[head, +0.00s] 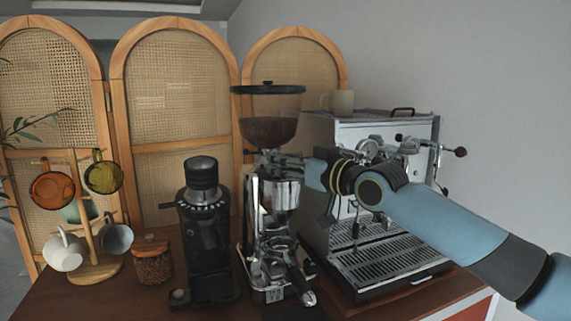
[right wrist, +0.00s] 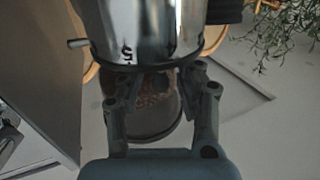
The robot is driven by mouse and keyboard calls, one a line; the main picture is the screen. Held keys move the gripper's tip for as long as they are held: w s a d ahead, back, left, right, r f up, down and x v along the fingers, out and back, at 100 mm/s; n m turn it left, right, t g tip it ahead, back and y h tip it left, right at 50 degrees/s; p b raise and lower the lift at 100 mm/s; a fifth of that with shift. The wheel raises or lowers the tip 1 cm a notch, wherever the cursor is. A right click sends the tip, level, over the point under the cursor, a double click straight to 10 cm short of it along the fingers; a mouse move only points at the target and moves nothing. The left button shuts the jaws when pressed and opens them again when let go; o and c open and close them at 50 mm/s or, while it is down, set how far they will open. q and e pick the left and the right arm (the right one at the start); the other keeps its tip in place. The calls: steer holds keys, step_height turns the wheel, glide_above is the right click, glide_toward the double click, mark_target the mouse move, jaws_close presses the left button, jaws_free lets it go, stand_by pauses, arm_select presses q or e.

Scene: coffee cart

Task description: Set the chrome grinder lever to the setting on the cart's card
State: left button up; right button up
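The chrome grinder (head: 276,200) stands mid-cart, with a clear bean hopper (head: 268,130) on top. My right gripper (head: 278,160) is at its collar, just below the hopper. In the right wrist view the grinder's chrome body (right wrist: 145,25) appears upside down, with a black "5" on it. A short chrome peg (right wrist: 78,43), which looks like the lever, sticks out left of the collar. The right gripper's fingers (right wrist: 158,78) are apart, close to the collar, with the hopper beyond; I cannot tell whether they touch. My left gripper is not in view. I can read no card.
A black grinder (head: 205,235) stands to the left, and an espresso machine (head: 385,200) stands close on the right, behind my right arm. A mug tree (head: 90,225) and a bean jar (head: 152,262) are at the left. A dark flat piece (head: 295,313) lies at the front.

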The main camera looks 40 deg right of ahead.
jaws_close()
steer(key=shift+w+f, duration=0.15)
steer(key=shift+f, duration=0.05)
stand_by(0.3)
